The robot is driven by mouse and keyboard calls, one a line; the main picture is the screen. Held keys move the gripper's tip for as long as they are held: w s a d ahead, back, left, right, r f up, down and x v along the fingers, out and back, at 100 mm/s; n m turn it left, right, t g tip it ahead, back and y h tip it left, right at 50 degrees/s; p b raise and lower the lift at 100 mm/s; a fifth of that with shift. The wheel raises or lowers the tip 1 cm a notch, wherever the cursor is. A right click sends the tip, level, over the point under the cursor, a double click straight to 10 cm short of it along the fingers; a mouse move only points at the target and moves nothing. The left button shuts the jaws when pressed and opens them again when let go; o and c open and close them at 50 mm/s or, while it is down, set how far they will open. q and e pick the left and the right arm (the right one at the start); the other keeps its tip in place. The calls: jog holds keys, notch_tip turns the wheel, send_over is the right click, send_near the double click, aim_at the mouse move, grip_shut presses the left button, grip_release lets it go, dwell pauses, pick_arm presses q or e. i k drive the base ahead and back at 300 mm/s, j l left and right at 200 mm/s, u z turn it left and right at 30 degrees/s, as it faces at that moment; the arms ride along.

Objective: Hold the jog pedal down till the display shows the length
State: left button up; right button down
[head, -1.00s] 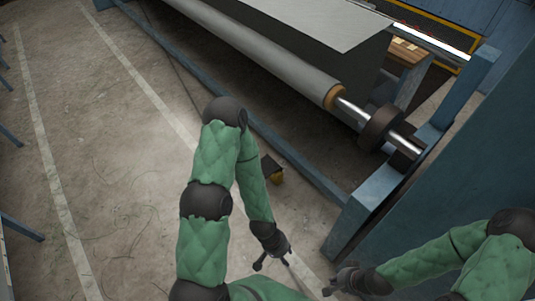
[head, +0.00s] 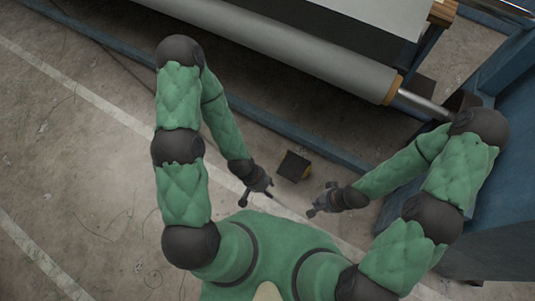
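The jog pedal (head: 293,166) is a small dark block with a yellow lower part on the concrete floor, just in front of the blue frame rail. My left gripper (head: 256,197) is to the left of the pedal and a little nearer to me, apart from it in the picture. Its fingers are spread and empty. My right gripper (head: 318,201) is to the right and nearer to me, also apart from the pedal, with its fingers spread and nothing between them. The display is not in view.
A large grey roll (head: 280,40) on a steel shaft lies across the top, above the blue rail (head: 300,137). A blue machine frame (head: 515,150) stands at the right. The floor at the left is open, with pale painted lines.

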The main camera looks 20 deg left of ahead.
aim_at(293, 166)
jog(key=i+j, duration=0.1)
jog(key=j, duration=0.3)
jog(key=i+j, duration=0.1)
jog(key=j, duration=0.35)
jog(key=i+j, duration=0.1)
jog(key=j, duration=0.3)
